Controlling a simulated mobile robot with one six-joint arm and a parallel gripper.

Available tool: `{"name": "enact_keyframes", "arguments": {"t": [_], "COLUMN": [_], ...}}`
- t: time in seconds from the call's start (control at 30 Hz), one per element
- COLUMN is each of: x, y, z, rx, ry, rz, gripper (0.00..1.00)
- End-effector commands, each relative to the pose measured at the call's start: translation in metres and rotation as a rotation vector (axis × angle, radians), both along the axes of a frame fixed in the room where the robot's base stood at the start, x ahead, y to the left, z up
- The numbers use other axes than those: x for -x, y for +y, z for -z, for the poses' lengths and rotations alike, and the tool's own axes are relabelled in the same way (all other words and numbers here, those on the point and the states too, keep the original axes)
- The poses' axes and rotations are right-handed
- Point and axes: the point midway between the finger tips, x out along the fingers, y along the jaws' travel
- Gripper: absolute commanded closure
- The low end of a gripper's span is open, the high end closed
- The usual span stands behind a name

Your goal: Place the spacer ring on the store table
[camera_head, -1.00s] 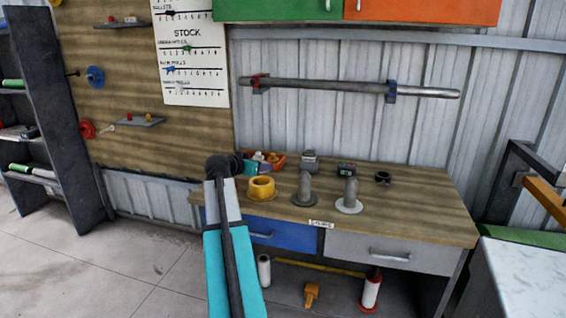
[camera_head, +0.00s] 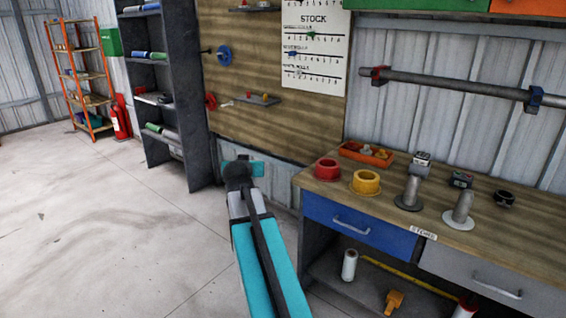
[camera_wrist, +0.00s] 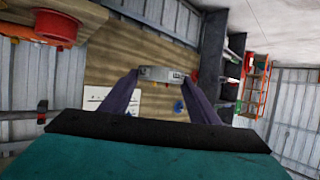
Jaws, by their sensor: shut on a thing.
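My gripper (camera_wrist: 162,92) is shut on a light grey, band-like piece with a small dark marking (camera_wrist: 162,74), held between its two purple fingers. It looks like the spacer ring seen edge-on, but its hole does not show. In the head view my gripper (camera_head: 240,170) is beyond my teal arm, left of the store table (camera_head: 400,240), and the held piece cannot be made out. The store table has a wooden top and a small label (camera_head: 423,233) on its front edge. A red ring (camera_head: 327,168) and a yellow ring (camera_head: 365,182) stand at its left end.
An orange tray (camera_head: 366,153), two grey upright spindles (camera_head: 411,193) (camera_head: 461,210) and small devices (camera_head: 461,178) occupy the tabletop. A dark shelf (camera_head: 195,120), an orange rack (camera_head: 85,75) and a fire extinguisher (camera_head: 120,118) stand left. The floor (camera_head: 100,230) is clear.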

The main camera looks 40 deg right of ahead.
Motion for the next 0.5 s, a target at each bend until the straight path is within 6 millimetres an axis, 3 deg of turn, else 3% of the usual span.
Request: {"name": "enact_keyframes", "arguments": {"t": [0.03,0.2,0.5], "x": [-0.01,-0.039,-0.075], "y": [0.022,0.088,0.211], "z": [0.0,-0.001,-0.004], "rx": [0.001,0.001,0.001], "ry": [-0.002,-0.002,-0.003], "rz": [-0.043,-0.178,-0.413], "gripper": [0.75,0.75,0.75]}}
